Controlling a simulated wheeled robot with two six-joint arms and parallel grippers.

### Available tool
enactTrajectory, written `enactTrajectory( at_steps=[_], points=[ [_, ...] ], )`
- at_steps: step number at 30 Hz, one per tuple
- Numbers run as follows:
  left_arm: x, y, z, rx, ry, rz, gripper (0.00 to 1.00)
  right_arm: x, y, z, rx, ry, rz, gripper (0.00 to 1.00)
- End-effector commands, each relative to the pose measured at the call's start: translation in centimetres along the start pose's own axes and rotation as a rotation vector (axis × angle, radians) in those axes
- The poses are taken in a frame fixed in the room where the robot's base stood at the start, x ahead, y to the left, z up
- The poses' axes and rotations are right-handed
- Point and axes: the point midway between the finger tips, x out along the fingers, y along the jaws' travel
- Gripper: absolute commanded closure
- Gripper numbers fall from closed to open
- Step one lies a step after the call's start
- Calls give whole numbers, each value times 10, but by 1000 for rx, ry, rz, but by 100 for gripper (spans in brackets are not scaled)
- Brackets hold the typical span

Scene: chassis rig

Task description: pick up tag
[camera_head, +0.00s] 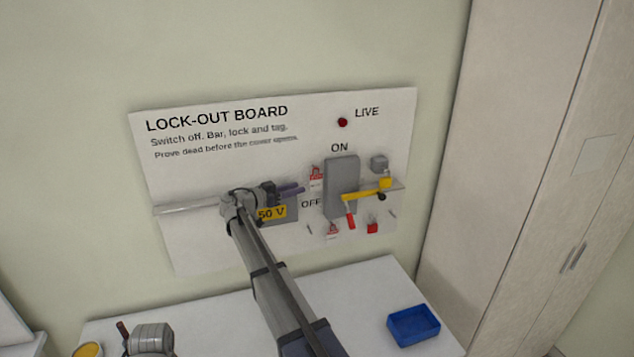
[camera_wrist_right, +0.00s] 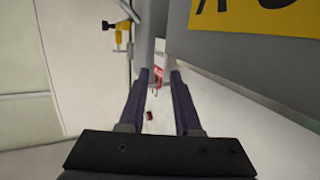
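A red-and-white tag (camera_head: 316,178) hangs on the lock-out board left of the grey switch box. A second red-and-white tag (camera_head: 332,231) is lower, below the box. My right gripper (camera_head: 303,189) is in front of the board, its fingers pointing right toward the upper tag. In the right wrist view its two purple fingers (camera_wrist_right: 159,72) are apart with nothing seen held. A red-and-white piece (camera_wrist_right: 157,76), apparently a tag, shows in the gap beyond the fingertips; contact cannot be told. My left gripper cannot be made out.
A red padlock-like piece (camera_head: 372,228) is below. The grey 50 V box (camera_head: 285,212) is close to my right gripper. A blue tray (camera_head: 414,325) sits on the table.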

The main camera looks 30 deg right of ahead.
Motion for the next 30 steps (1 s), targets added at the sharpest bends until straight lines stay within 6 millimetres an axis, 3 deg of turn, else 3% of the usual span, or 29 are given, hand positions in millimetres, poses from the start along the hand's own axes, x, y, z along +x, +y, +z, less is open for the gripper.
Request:
enactTrajectory(
  at_steps=[3, 11, 21, 27, 30],
  points=[
    [2, 0, 0, 0, 0, 0, 50, 13, 0, 0, 0, 0, 1, 68],
    [2, 0, 0, 0, 0, 0, 50, 22, -1, -2, 0, 0, 1, 68],
    [5, 1, 0, 0, 0, 0, 50, 65, -2, -5, 0, 0, 1, 68],
    [4, 0, 0, 0, 0, 0, 50, 67, -2, -5, 0, 0, 0, 68],
    [4, 0, 0, 0, 0, 0, 50, 67, -2, -5, 0, 0, 0, 77]
  ],
)
